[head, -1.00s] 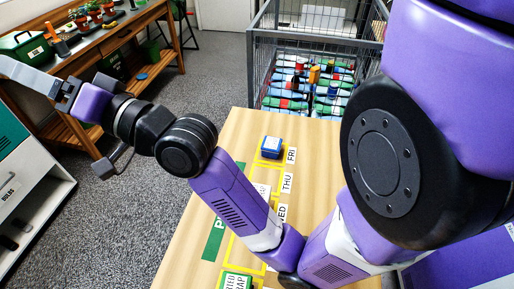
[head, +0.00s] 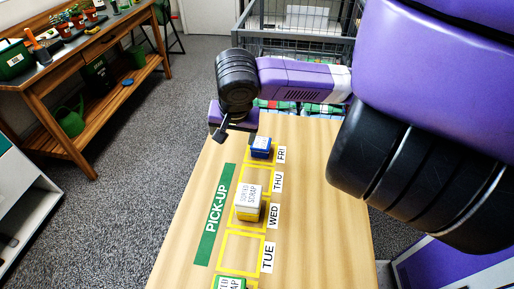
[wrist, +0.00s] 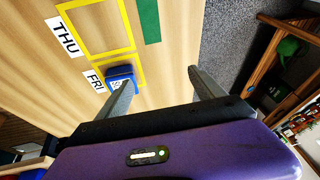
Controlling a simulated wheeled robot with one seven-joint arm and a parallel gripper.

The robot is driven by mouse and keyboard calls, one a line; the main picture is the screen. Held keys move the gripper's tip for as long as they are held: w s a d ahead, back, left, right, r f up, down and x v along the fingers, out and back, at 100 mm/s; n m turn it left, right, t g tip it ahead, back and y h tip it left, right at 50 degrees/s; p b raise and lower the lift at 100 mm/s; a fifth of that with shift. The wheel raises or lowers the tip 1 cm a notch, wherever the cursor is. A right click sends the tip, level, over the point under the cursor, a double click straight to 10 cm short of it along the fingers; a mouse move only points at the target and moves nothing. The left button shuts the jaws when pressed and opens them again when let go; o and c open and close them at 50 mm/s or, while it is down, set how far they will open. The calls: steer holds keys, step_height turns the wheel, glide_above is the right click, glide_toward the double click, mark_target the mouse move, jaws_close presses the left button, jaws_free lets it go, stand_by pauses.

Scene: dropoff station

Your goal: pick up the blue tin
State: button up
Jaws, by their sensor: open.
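The blue tin (head: 261,147) stands in the yellow square marked FRI at the far end of the wooden table. It has a pale label on top. In the wrist view the blue tin (wrist: 121,76) is beside the left finger, which hides part of it. My gripper (head: 235,134) is at the table's far left edge, just left of the tin. In the wrist view my gripper (wrist: 164,82) is open with nothing between its fingers. I cannot tell whether the left finger touches the tin.
The THU and TUE squares are empty. A wire cage (head: 296,40) stands beyond the table (head: 318,200). A wooden workbench (head: 90,50) is at the left.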

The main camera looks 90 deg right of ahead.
steer(key=m+g, duration=0.1)
steer(key=g, duration=0.1)
glide_toward(261, 142)
step_height(261, 142, down, 3)
steer(key=shift+d+f+m+h, duration=0.3)
steer(key=shift+d+f, duration=0.3)
steer(key=shift+f, duration=0.3)
steer(key=x, duration=0.5)
steer(key=shift+s+d+f, duration=0.1)
steer(key=shift+f, duration=0.2)
steer(key=shift+c, duration=0.2)
steer(key=c, duration=1.5)
steer(key=shift+r, duration=0.2)
